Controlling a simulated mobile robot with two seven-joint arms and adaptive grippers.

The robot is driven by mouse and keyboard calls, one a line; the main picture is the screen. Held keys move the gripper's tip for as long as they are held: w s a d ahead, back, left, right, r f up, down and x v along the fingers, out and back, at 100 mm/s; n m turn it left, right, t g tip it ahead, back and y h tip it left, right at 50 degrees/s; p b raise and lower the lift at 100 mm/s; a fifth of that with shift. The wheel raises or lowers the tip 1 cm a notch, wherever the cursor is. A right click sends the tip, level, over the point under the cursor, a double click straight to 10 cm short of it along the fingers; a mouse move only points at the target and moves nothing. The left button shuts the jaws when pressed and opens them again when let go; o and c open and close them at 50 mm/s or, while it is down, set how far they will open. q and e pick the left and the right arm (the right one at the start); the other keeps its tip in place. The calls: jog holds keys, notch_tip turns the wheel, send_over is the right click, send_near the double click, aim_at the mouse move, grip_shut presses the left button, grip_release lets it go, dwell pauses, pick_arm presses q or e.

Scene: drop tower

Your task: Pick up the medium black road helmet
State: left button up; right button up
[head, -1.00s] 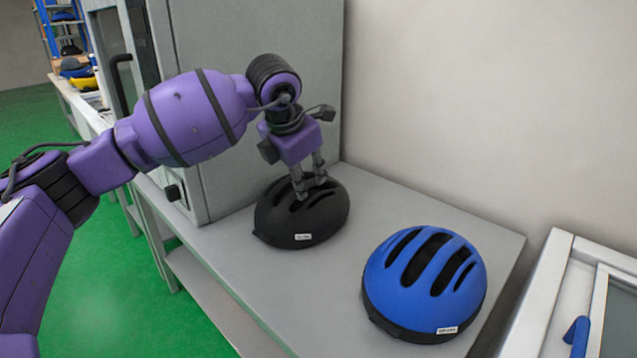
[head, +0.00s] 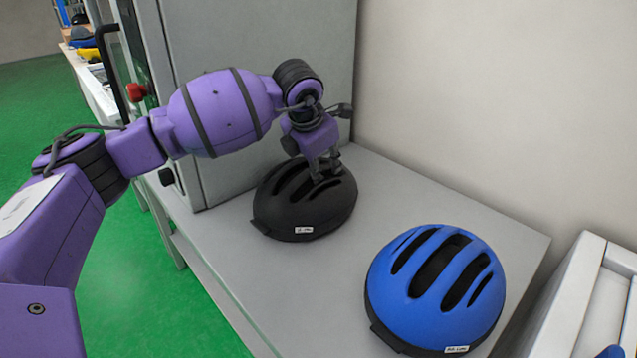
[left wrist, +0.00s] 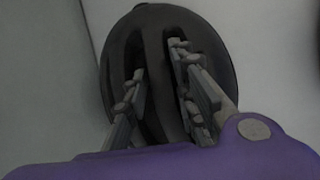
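The black road helmet (head: 270,213) sits dome up on the grey bench, beside the large grey cabinet. It has long vents and a small white label on its near rim; the label is too small to read. My left gripper (head: 328,175) points down at the top of the helmet. In the left wrist view the helmet (left wrist: 212,50) lies beneath the two grey fingers (left wrist: 160,75). The fingers are apart, on either side of a rib between vents. Whether they touch the rib is hard to tell. My right gripper is in neither view.
A blue helmet (head: 398,287) sits on the bench at the near right, apart from the black one. The grey cabinet (head: 265,90) stands close behind the black helmet. A white-framed box (head: 580,300) is at the right. Bare bench (head: 400,190) lies right of the black helmet.

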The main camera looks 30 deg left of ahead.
pick_arm(q)
jog(key=shift+w+f, duration=0.3)
jog(key=shift+f, duration=0.2)
grip_shut()
jog(key=shift+r, duration=0.15)
